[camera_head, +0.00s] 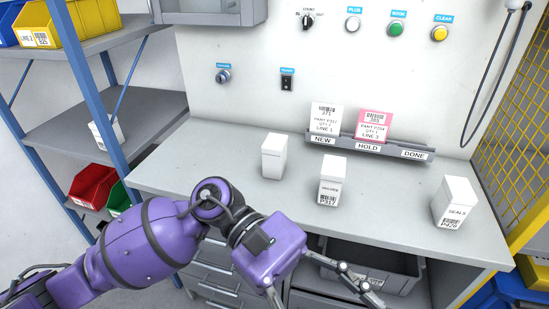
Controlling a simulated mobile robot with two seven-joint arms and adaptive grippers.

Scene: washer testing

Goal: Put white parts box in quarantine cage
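Three white parts boxes stand upright on the grey workbench (190,165). One box (274,156) shows no label. The middle box (331,176) has a label with P317, and the right box (455,202) reads SEALS. Another white box (105,131), partly hidden by a blue post, is on the left shelf. A yellow-framed mesh (512,125) at the right edge looks like the cage; its opening is not clear. My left gripper (325,300) is in front of the bench's front edge, fingers spread, with nothing seen between them. My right gripper is not in view.
A card rack (368,147) marked NEW, HOLD and DONE stands at the bench's back, holding a white card and a pink card. A dark grey bin (385,272) is under the bench. Red (95,187) and yellow (60,22) bins sit on the left shelving.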

